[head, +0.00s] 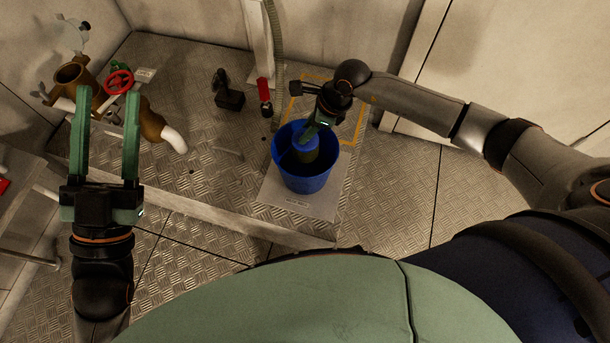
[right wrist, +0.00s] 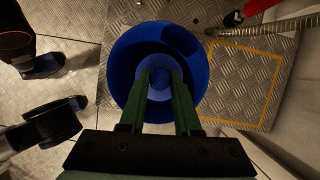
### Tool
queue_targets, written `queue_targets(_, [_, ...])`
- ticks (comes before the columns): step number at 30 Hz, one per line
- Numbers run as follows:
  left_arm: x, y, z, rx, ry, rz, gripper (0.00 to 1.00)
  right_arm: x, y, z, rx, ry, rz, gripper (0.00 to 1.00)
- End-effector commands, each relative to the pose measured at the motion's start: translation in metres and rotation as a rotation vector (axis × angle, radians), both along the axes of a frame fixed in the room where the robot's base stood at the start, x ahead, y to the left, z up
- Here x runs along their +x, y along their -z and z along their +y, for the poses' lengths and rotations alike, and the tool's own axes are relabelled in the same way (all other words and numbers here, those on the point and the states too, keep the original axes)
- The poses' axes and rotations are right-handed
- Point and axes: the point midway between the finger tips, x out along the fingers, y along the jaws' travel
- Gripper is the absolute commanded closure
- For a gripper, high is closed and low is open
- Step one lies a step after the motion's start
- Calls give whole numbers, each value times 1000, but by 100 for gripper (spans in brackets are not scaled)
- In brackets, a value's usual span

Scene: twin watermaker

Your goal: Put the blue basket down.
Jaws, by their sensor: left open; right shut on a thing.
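The blue basket (head: 305,147), a small cylinder with a blue top and duller olive side, is inside a larger blue bucket (head: 306,184). My right gripper (head: 312,132) reaches down into the bucket from above and is shut on the basket. In the right wrist view the basket (right wrist: 159,84) shows between the fingertips, within the bucket's rim (right wrist: 118,72). I cannot tell whether it touches the bucket's floor. My left gripper (head: 107,95) is open and empty at the left, fingers pointing up in the picture.
The bucket stands on a pale labelled plate (head: 285,205) on the checkered metal platform. A brown pipe fitting (head: 75,76) and red handwheel (head: 118,82) are behind the left gripper. A small black object (head: 229,99) and yellow floor outline (head: 353,125) are nearby.

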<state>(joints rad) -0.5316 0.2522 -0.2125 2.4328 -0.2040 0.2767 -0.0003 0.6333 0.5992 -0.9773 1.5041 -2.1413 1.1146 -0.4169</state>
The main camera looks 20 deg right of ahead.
Motion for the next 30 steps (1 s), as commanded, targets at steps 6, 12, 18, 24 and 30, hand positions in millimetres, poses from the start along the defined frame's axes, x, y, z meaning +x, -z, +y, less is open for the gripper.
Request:
queue_targets(6, [-18, -22, -3, 3, 24, -132, 50, -1, 27, 2, 1, 184, 1, 100])
queue_targets(12, [-37, -37, -6, 4, 50, -245, 50, -2, 53, 1, 0, 228, 5, 100])
queue_targets(18, [-41, -30, -7, -8, 70, -263, 50, -1, 87, 2, 0, 226, 2, 100])
queue_targets(24, [-40, -24, -8, -15, 75, -256, 50, -1, 102, 2, 1, 224, 2, 100])
queue_targets(30, [-40, -11, -9, -25, 86, -247, 50, -1, 130, 2, 0, 224, 3, 100])
